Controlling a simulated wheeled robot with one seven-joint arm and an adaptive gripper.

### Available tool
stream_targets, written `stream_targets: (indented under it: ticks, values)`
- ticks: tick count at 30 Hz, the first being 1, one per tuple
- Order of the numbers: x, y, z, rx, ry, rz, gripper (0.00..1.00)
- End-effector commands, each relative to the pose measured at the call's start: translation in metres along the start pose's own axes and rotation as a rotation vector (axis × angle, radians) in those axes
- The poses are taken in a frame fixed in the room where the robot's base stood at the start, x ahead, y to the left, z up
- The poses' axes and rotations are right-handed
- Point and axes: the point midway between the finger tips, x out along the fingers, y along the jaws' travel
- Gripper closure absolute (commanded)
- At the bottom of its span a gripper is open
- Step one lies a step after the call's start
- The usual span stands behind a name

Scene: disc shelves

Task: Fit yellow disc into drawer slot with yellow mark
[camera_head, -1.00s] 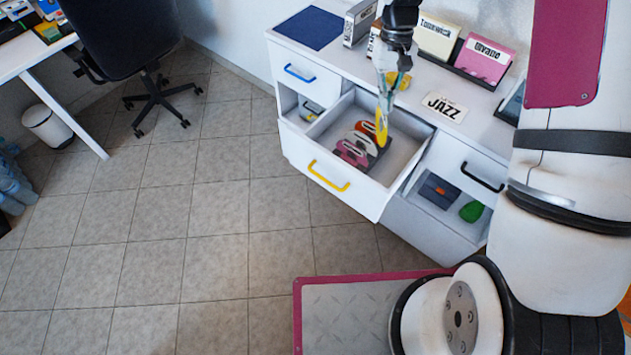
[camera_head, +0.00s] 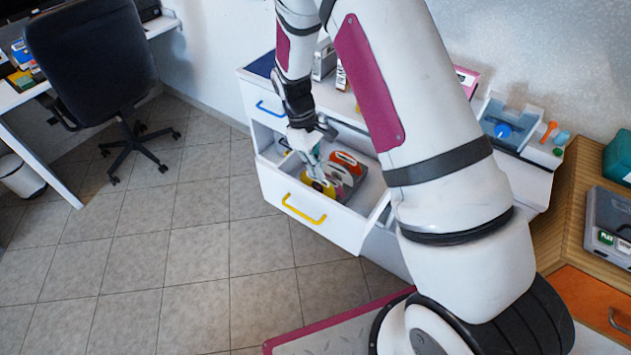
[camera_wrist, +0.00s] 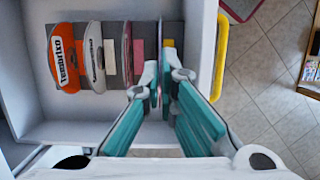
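The yellow disc (camera_head: 318,188) is upright at the front end of the row of discs in the open drawer (camera_head: 345,225). My gripper (camera_head: 313,168) reaches down into the drawer with its fingertips at the disc. In the wrist view my gripper (camera_wrist: 164,78) has its fingers closed on a thin disc (camera_wrist: 159,60) seen edge-on. The yellow mark (camera_wrist: 168,44) shows just right of this disc on the dark rack (camera_wrist: 68,104). Whether the disc is fully seated is hidden by the fingers.
In the rack stand an orange disc (camera_wrist: 63,58), a white disc (camera_wrist: 94,57) and a maroon disc (camera_wrist: 127,57). The drawer's front wall with its yellow handle (camera_wrist: 221,55) is close right of my fingers. The drawer floor beside the rack is clear.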

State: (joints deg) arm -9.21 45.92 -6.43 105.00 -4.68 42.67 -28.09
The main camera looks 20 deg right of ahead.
Motion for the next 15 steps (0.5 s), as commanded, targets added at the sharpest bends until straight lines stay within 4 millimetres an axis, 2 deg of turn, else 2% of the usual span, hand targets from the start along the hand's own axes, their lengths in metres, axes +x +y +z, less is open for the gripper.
stream_targets:
  ticks: [9,15]
  values:
    - [0.043,0.0,-0.012,-0.001,-0.003,-0.001,1.0]
    - [0.045,0.0,-0.012,0.0,-0.001,0.0,1.0]
